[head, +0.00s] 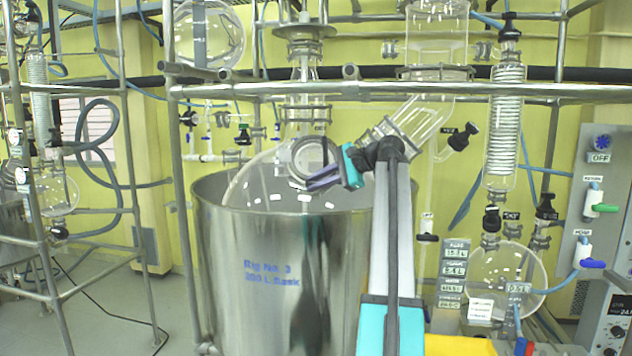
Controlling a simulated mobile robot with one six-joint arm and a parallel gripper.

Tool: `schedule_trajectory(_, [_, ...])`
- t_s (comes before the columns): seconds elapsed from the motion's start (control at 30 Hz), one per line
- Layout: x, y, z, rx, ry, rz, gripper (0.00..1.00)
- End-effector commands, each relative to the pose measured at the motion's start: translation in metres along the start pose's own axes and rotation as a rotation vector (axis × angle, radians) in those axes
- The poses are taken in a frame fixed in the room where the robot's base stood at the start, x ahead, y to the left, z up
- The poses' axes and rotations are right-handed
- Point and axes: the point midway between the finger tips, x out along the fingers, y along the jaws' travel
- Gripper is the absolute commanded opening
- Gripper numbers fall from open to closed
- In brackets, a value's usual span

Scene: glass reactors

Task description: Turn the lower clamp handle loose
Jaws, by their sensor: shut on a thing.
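A round glass port with a metal clamp ring (297,150) sits on the glass vessel in the steel tank, left of my gripper. My gripper (312,184) reaches in from the right, its dark purple fingers at the lower right edge of this ring. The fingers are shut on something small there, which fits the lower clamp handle. The handle itself is hidden by the fingers, so its turn angle cannot be told. Another clamped joint (384,133) on the slanted glass pipe is just above and behind my wrist.
The steel tank (265,285), marked "Rig No. 3", stands below. Frame pipes (400,93) cross above my arm. A coil condenser (506,120) and a round flask (505,278) are at the right, beside a grey control panel (600,175). Floor shows at the left.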

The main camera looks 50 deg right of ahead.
Motion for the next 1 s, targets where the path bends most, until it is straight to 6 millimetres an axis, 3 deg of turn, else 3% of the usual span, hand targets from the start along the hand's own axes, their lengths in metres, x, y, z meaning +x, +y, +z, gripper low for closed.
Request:
schedule_trajectory(0.33, [0.0, 0.002, -0.002, -0.001, 0.004, 0.007, 0.0])
schedule_trajectory(0.37, [0.0, 0.002, -0.002, -0.001, 0.004, 0.007, 0.17])
schedule_trajectory(0.47, [0.0, 0.002, -0.002, -0.001, 0.004, 0.006, 0.3])
schedule_trajectory(0.77, [0.0, 0.001, -0.001, -0.002, 0.002, 0.004, 0.3])
schedule_trajectory(1.0, [-0.013, 0.001, -0.001, -0.002, 0.002, 0.003, 0.3])
